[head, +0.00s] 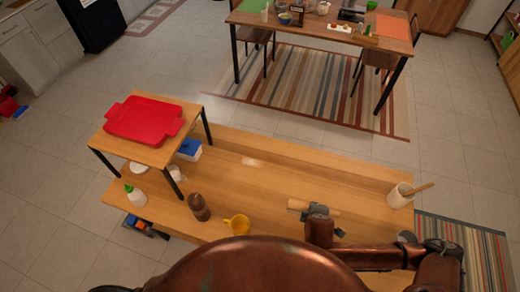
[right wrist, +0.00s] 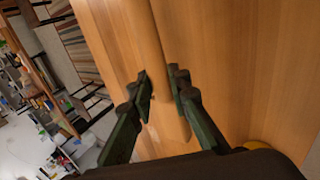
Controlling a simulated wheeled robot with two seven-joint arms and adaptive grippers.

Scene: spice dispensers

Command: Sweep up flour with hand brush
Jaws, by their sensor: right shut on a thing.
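My right gripper (head: 318,211) is low over the right half of the wooden counter (head: 290,178). It is shut on a light wooden cylinder (head: 296,204), which looks like a rolling pin or a thick handle. In the right wrist view the cylinder (right wrist: 151,40) runs between the two dark fingers (right wrist: 160,95). A faint pale patch (head: 252,162), possibly flour, lies on the counter to the left of and beyond the gripper. I cannot make out brush bristles in either view. My left gripper is not in view.
A yellow cup (head: 238,224) and a brown mill (head: 199,207) stand on the counter's left part. A white crock (head: 400,195) with a wooden utensil stands at the right end. A small raised shelf (head: 180,148) with a red tray (head: 143,119) is at the left.

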